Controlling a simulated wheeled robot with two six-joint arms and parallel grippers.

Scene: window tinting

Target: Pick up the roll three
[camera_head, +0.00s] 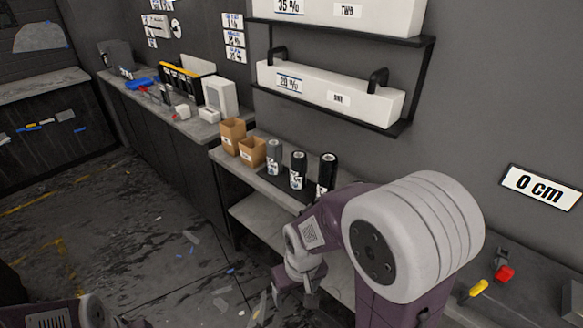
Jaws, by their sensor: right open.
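Three upright rolls stand in a row on a dark mat on the bench: a grey roll (275,157) at the left, a dark roll (298,170) in the middle and a black roll (328,172) at the right. Each carries a white label, too small to read, so I cannot tell which is roll three. My right gripper (297,288) is open and empty, pointing down in front of the bench, below the rolls in the picture and apart from them. My right arm covers the bench right of the rolls. My left gripper is out of view; only part of the arm shows at bottom left.
Two cardboard boxes (252,152) stand left of the rolls. A lower shelf (262,222) sits under the bench. A wall shelf (398,128) holds a long white box (330,92) above. A red item (503,273) and a yellow one (478,288) lie at right. Scraps litter the floor.

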